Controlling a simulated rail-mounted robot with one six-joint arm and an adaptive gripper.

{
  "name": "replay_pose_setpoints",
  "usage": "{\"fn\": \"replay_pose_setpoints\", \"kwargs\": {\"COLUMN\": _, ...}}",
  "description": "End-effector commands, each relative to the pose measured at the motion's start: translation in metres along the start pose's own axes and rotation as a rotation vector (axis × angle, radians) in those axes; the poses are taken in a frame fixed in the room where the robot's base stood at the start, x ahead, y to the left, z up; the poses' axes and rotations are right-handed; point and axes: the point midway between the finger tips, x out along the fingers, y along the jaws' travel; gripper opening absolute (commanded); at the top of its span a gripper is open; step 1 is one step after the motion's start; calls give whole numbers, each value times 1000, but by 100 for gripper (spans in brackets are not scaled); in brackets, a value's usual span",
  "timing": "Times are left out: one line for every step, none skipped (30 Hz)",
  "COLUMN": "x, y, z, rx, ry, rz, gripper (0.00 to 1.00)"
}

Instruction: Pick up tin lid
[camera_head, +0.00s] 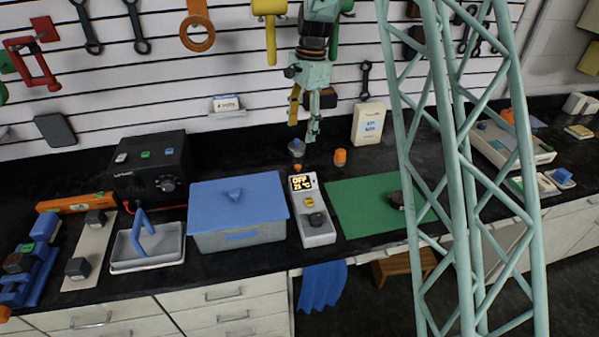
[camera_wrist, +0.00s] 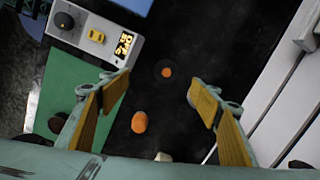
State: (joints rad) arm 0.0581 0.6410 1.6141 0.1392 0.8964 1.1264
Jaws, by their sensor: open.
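A small dark round lid-like disc with an orange knob (camera_wrist: 167,72) lies on the black counter in the wrist view. I take it to be the tin lid; its dark rim barely stands out from the counter. In the head view its orange knob (camera_head: 298,167) shows just behind the grey meter. My gripper (camera_head: 313,130) points down above the counter behind the meter. In the wrist view my gripper (camera_wrist: 163,100) is open and empty, with its yellow-padded fingers on either side of the disc, apart from it.
An orange cylinder (camera_head: 340,157) stands close by on the right. The grey meter (camera_head: 313,222) with a lit display, a blue-lidded box (camera_head: 240,237) and a green mat (camera_head: 360,215) lie in front. A small grey object (camera_head: 297,147) stands behind the knob. A white box (camera_head: 368,123) stands farther right.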

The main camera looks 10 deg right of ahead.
Motion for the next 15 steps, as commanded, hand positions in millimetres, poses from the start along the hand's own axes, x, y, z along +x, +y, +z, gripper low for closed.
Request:
{"fn": "replay_pose_setpoints", "kwargs": {"x": 10, "y": -5, "z": -3, "rx": 16, "ry": -3, "rz": 4, "gripper": 58}}
{"fn": "replay_pose_setpoints", "kwargs": {"x": 16, "y": -7, "z": -5, "rx": 26, "ry": -5, "rz": 7, "gripper": 58}}
{"fn": "replay_pose_setpoints", "kwargs": {"x": 22, "y": -10, "z": -7, "rx": 37, "ry": -7, "rz": 9, "gripper": 58}}
{"fn": "replay_pose_setpoints", "kwargs": {"x": 26, "y": -12, "z": -8, "rx": 46, "ry": -8, "rz": 11, "gripper": 58}}
{"fn": "replay_pose_setpoints", "kwargs": {"x": 30, "y": -15, "z": -10, "rx": 55, "ry": -9, "rz": 13, "gripper": 58}}
{"fn": "replay_pose_setpoints", "kwargs": {"x": 35, "y": -17, "z": -11, "rx": 64, "ry": -10, "rz": 14, "gripper": 58}}
{"fn": "replay_pose_setpoints", "kwargs": {"x": 38, "y": -19, "z": -12, "rx": 70, "ry": -11, "rz": 15, "gripper": 58}}
{"fn": "replay_pose_setpoints", "kwargs": {"x": 42, "y": -20, "z": -13, "rx": 76, "ry": -12, "rz": 17, "gripper": 58}}
{"fn": "replay_pose_setpoints", "kwargs": {"x": 46, "y": -21, "z": -14, "rx": 84, "ry": -13, "rz": 19, "gripper": 58}}
{"fn": "replay_pose_setpoints", "kwargs": {"x": 48, "y": -22, "z": -15, "rx": 88, "ry": -14, "rz": 20, "gripper": 58}}
{"fn": "replay_pose_setpoints", "kwargs": {"x": 50, "y": -23, "z": -16, "rx": 92, "ry": -14, "rz": 20, "gripper": 58}}
{"fn": "replay_pose_setpoints", "kwargs": {"x": 51, "y": -24, "z": -16, "rx": 95, "ry": -15, "rz": 20, "gripper": 58}}
{"fn": "replay_pose_setpoints", "kwargs": {"x": 52, "y": -25, "z": -17, "rx": 98, "ry": -15, "rz": 21, "gripper": 58}}
{"fn": "replay_pose_setpoints", "kwargs": {"x": 53, "y": -26, "z": -17, "rx": 99, "ry": -15, "rz": 21, "gripper": 58}}
{"fn": "replay_pose_setpoints", "kwargs": {"x": 54, "y": -26, "z": -17, "rx": 101, "ry": -15, "rz": 21, "gripper": 58}}
